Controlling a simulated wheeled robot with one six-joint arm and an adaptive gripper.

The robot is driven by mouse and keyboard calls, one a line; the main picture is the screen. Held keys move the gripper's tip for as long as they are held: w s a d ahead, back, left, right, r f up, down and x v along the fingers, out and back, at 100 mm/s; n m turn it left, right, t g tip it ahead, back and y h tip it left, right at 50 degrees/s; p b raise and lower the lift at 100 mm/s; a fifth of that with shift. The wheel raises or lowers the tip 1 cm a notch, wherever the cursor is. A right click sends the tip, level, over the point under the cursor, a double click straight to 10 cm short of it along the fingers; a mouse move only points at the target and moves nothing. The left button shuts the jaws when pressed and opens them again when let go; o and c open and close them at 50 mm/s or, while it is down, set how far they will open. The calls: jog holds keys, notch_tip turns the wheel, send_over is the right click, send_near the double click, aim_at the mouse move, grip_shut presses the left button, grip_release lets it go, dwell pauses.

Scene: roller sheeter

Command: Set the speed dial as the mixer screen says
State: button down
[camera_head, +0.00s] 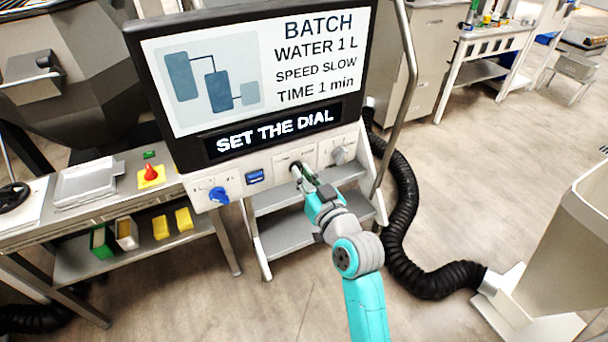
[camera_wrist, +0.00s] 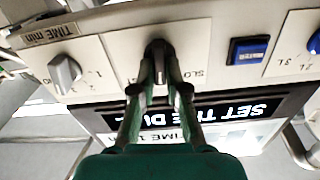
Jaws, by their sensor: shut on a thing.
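The mixer screen (camera_head: 262,75) reads BATCH, WATER 1 L, SPEED SLOW, TIME 1 min, with SET THE DIAL below. The control panel (camera_head: 230,182) runs under it. The speed dial (camera_wrist: 158,47) is a dark knob in the middle of the panel, beside a partly hidden label starting "SLO" in the wrist view. My gripper (camera_head: 302,174) is at this dial. In the wrist view my gripper (camera_wrist: 160,74) has its fingers shut on the knob from both sides. The fingers hide most of the dial and its pointer, so I cannot tell its setting.
The grey time dial (camera_wrist: 65,73) is on one side of the speed dial. A blue button (camera_wrist: 248,50) and the blue water dial (camera_head: 219,195) are on the other. A red stop button (camera_head: 151,173) sits on the left table. A black hose (camera_head: 405,215) curves at right.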

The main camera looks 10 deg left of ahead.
jog(key=shift+s+a+n, duration=0.1)
jog(key=shift+a+n, duration=0.05)
jog(key=shift+n, duration=4.05)
jog(key=c, duration=1.2)
grip_release()
jog(key=v, duration=1.2)
jog(key=shift+f, duration=0.1)
